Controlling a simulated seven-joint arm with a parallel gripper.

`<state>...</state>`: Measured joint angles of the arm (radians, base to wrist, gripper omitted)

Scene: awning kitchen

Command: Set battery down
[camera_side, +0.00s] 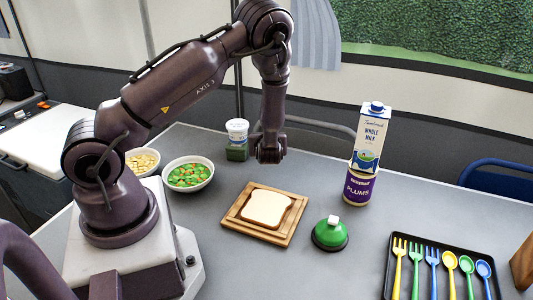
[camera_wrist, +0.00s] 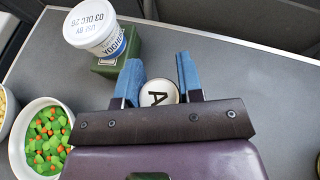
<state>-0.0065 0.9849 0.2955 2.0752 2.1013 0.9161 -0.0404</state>
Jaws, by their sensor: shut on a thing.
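My gripper (camera_wrist: 158,72) has two blue fingers, one on each side of a round white end marked with a dark letter A. This looks like the end of the battery (camera_wrist: 157,92), seen end-on, and the gripper is shut on it. In the side view my gripper (camera_side: 268,150) points down over the back of the grey table, right of the yoghurt cup. The battery and the fingertips are hidden there, so I cannot tell whether the battery touches the table.
A yoghurt cup (camera_wrist: 92,28) stands on a green block (camera_wrist: 117,58), close to the left finger. A vegetable bowl (camera_side: 188,174), bread on a board (camera_side: 233,222), a green bell-like object (camera_side: 330,236), a milk carton (camera_side: 368,140) on a plums can (camera_side: 358,187) and a cutlery tray (camera_side: 420,244) stand around.

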